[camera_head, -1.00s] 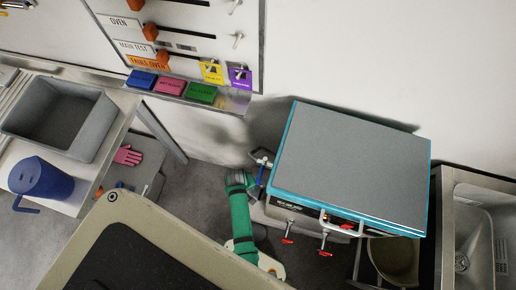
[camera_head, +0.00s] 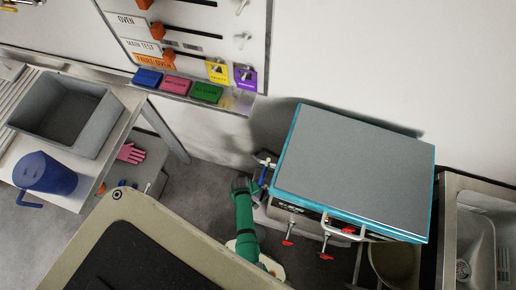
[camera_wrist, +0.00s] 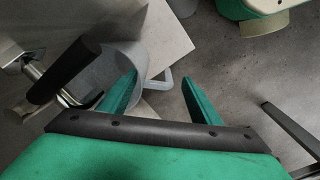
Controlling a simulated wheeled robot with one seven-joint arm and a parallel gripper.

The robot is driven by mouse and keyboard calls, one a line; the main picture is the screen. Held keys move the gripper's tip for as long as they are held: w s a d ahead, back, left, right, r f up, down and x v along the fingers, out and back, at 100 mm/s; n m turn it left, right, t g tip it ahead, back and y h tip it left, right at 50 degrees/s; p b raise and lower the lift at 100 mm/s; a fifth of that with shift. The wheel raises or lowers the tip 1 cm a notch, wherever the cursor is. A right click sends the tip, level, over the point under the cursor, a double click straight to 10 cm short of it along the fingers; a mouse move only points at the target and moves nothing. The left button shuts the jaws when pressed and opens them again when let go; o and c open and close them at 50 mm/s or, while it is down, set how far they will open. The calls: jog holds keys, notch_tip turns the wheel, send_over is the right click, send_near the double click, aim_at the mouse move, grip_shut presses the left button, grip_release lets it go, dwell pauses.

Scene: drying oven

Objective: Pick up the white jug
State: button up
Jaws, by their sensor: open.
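In the wrist view my gripper (camera_wrist: 159,77) is open, with its two green fingers apart. A pale grey-white rounded vessel (camera_wrist: 106,72) lies partly behind the left finger. A pale angled handle (camera_wrist: 160,82) shows to its right, between the fingertips in the picture. It looks like the white jug, but its whole shape is hidden, and I cannot tell whether a finger touches it. In the head view I see no white jug. A blue jug (camera_head: 47,172) stands on the steel table at the left there. My gripper's fingers cannot be made out in that view.
A grey bin (camera_head: 68,118) stands on the steel table (camera_head: 128,105). A teal-edged oven (camera_head: 350,165) with red-handled valves stands right of my arm, with a sink (camera_head: 485,235) beyond. In the wrist view a black handle on a metal fitting (camera_wrist: 65,72) is close to the left finger.

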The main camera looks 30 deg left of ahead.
grip_shut()
jog(key=shift+w+a, duration=0.1)
jog(key=shift+r, duration=0.1)
dwell(0.4)
